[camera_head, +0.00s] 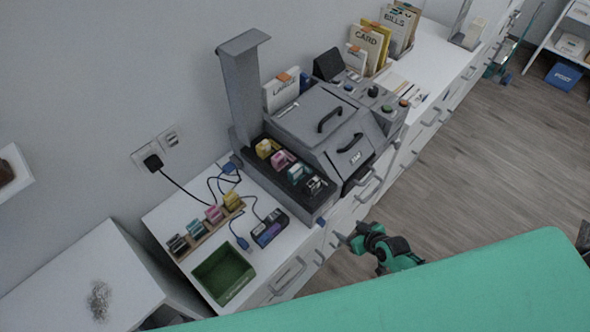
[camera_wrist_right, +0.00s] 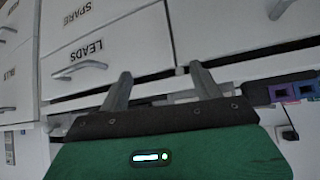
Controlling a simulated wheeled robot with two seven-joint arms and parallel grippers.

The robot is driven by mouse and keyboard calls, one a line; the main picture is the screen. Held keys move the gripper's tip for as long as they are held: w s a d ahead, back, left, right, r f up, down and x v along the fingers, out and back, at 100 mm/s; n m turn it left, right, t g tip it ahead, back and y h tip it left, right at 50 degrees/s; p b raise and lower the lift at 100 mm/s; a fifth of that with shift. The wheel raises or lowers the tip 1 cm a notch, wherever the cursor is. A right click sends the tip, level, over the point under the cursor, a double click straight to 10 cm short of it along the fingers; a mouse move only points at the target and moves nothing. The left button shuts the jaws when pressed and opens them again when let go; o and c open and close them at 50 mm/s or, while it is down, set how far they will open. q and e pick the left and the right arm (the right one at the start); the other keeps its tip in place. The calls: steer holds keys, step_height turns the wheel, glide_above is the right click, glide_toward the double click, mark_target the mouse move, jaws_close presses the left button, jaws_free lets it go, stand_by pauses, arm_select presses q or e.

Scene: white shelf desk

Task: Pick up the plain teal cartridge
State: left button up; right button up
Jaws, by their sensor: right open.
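A wooden rack (camera_head: 206,232) on the white desk top holds a row of small cartridges. They look yellow (camera_head: 232,200), pink (camera_head: 213,214), teal-grey (camera_head: 195,228) and black (camera_head: 177,244). The teal-grey one seems to be the teal cartridge, but it is too small to tell whether it is plain. My right gripper (camera_head: 342,239) is open and empty, in front of the drawers, to the right of the rack and well apart from it. In the right wrist view its two fingers (camera_wrist_right: 163,85) are spread with nothing between them. My left gripper is out of view.
A grey machine (camera_head: 318,125) holds more cartridges in its front slots (camera_head: 290,168). A green bin (camera_head: 224,273), cables and a dark block with purple parts (camera_head: 269,228) are near the rack. Drawer fronts with handles (camera_wrist_right: 82,68) are close beyond the right fingers.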

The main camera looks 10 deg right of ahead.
steer(key=w+a+r+n+t+y+p, duration=0.1)
steer(key=w+a+r+y, duration=0.15)
steer(key=r, duration=0.95)
steer(key=n+t+y+p, duration=0.1)
steer(key=n+y+p, duration=0.1)
glide_toward(298, 172)
steer(key=p+x, duration=0.1)
steer(key=x, duration=0.2)
steer(key=shift+w+a+h, duration=0.15)
steer(key=shift+h, duration=0.1)
steer(key=shift+w+a+p, duration=0.3)
steer(key=shift+w+p, duration=0.15)
steer(key=shift+p, duration=0.1)
steer(key=p+x, duration=0.1)
steer(key=x, duration=0.2)
steer(key=shift+a+f, duration=0.1)
steer(key=shift+w+a+f, duration=0.25)
steer(key=shift+w+f, duration=0.05)
steer(key=shift+w, duration=0.1)
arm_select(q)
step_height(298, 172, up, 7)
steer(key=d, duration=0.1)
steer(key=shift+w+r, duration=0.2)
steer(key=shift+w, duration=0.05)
arm_select(e)
steer(key=shift+c, duration=0.3)
steer(key=c, duration=1)
